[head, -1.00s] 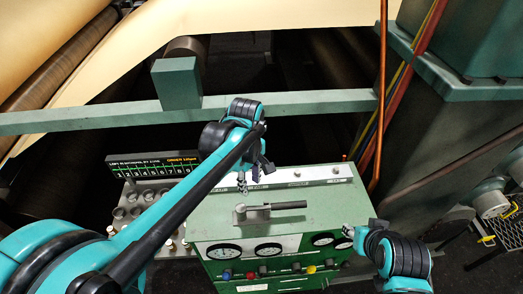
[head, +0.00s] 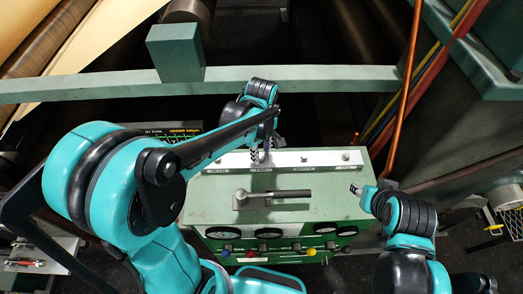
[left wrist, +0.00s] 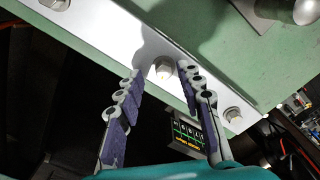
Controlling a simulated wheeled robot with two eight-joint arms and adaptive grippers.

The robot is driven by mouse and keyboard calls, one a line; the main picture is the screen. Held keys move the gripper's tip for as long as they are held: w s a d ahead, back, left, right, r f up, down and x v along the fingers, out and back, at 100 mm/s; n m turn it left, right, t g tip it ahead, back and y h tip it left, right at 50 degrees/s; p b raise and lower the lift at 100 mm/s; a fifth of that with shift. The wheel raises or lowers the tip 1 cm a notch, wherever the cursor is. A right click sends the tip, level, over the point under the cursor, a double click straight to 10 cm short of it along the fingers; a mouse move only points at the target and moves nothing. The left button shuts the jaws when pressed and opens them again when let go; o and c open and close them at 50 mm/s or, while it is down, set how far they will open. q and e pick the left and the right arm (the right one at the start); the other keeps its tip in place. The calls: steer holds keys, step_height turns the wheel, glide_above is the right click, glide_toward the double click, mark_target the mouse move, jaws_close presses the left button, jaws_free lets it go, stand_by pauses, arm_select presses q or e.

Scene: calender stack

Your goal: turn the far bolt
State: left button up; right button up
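A white strip (head: 325,158) with several bolts runs along the back of the green cabinet's top, with small labels below it. The label below my left gripper (head: 258,153) seems to read FAR. In the left wrist view, a pale bolt (left wrist: 163,69) stands on the strip between the tips of my open left gripper (left wrist: 160,74). I cannot tell whether the fingers touch it. In the head view this bolt is largely hidden by the gripper. My right gripper (head: 356,189) is near the cabinet's right edge, away from the bolts; its opening is too small to tell.
A grey lever handle (head: 275,195) lies on the green cabinet top (head: 330,205) in front of the strip. Other bolts (head: 304,158) sit along the strip; one neighbour (left wrist: 233,115) shows in the left wrist view. A green rail (head: 340,79) crosses behind. Orange pipe (head: 403,95) rises at right.

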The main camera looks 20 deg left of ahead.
arm_select(q)
steer(key=shift+s+f, duration=0.1)
steer(key=shift+f, duration=0.1)
steer(key=shift+s+r, duration=0.1)
steer(key=shift+s, duration=0.25)
steer(key=shift+w, duration=0.2)
jaws_close()
arm_select(e)
steer(key=shift+s+r, duration=0.1)
steer(key=shift+s, duration=0.25)
steer(key=shift+f, duration=0.2)
